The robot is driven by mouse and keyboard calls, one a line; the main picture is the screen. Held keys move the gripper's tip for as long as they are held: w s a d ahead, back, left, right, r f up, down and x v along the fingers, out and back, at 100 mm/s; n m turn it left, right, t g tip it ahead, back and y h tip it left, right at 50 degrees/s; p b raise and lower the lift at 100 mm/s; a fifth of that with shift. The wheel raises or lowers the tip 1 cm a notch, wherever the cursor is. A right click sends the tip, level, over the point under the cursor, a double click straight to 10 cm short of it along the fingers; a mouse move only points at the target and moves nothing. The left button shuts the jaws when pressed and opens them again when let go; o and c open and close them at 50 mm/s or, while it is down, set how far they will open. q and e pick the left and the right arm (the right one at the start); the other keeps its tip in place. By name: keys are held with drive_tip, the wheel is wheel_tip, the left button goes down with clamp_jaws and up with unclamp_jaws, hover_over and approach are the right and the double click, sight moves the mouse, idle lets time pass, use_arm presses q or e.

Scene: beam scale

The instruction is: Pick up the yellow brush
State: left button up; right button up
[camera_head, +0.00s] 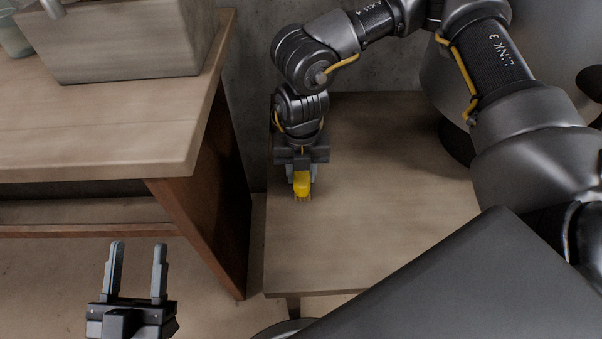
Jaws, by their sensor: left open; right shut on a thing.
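The yellow brush (302,184) is small in the head view, near the back left part of the low wooden table (400,235). My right gripper (301,174) points down at it, with a finger on each side, and is shut on it. The gripper body hides the brush's upper part. I cannot tell whether the brush touches the table top. My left gripper (136,270) is open and empty at the lower left, over the floor and apart from the brush.
A higher wooden desk (90,140) stands at the left, with a grey box (135,45) and a pale green container (14,38) on it. A grey wall (248,75) is behind the low table. The low table's middle and front are clear.

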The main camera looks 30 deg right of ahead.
drive_tip(key=shift+r, duration=0.3)
wheel_tip(320, 180, up, 5)
drive_tip(key=shift+f+p, duration=0.2)
drive_tip(key=shift+p, duration=0.6)
wheel_tip(320, 180, up, 4)
drive_tip(key=shift+r+p, duration=0.25)
drive_tip(key=shift+p, duration=0.2)
drive_tip(key=shift+r, duration=0.2)
use_arm(q)
wheel_tip(320, 180, down, 7)
drive_tip(key=w+g+y, duration=0.1)
drive_tip(key=g+y, duration=0.2)
drive_tip(key=g, duration=0.1)
drive_tip(key=shift+w+a+r+n+y, duration=0.2)
drive_tip(key=shift+a+n+y, duration=0.1)
drive_tip(key=shift+a, duration=0.1)
use_arm(e)
drive_tip(key=o, duration=0.3)
drive_tip(key=shift+c, duration=0.7)
